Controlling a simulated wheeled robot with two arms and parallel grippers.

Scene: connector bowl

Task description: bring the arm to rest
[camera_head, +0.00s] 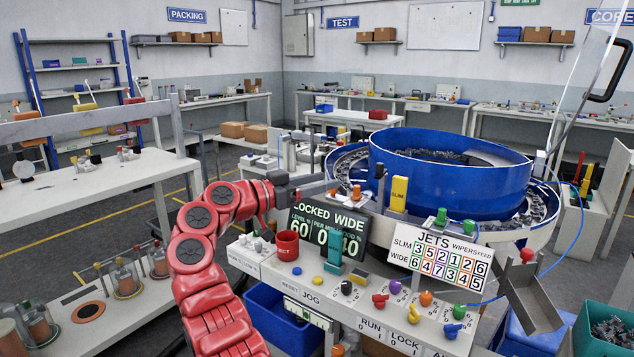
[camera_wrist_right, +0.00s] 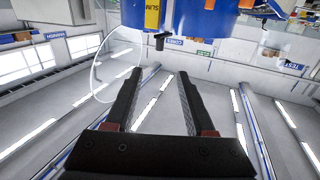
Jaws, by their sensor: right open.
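My right arm, red with dark joint caps, rises from the bottom of the head view. Its grey gripper (camera_head: 318,187) is over the front console, left of the blue bowl (camera_head: 450,185). In the right wrist view my gripper (camera_wrist_right: 158,75) has its two dark fingers apart, with nothing between them. That view looks tilted or upside down, with ceiling lights behind the fingers. The blue bowl (camera_wrist_right: 185,18) and the yellow SLIM plate (camera_wrist_right: 152,14) show at its top. My left gripper is in neither view.
The gripper is close above the LOCKED WIDE display (camera_head: 328,232) and the red cup (camera_head: 287,245). The console (camera_head: 400,318) carries coloured knobs and levers. The yellow SLIM plate (camera_head: 399,194) stands before the bowl. A jets sign (camera_head: 438,258) stands to the right. A workbench (camera_head: 90,195) is at left.

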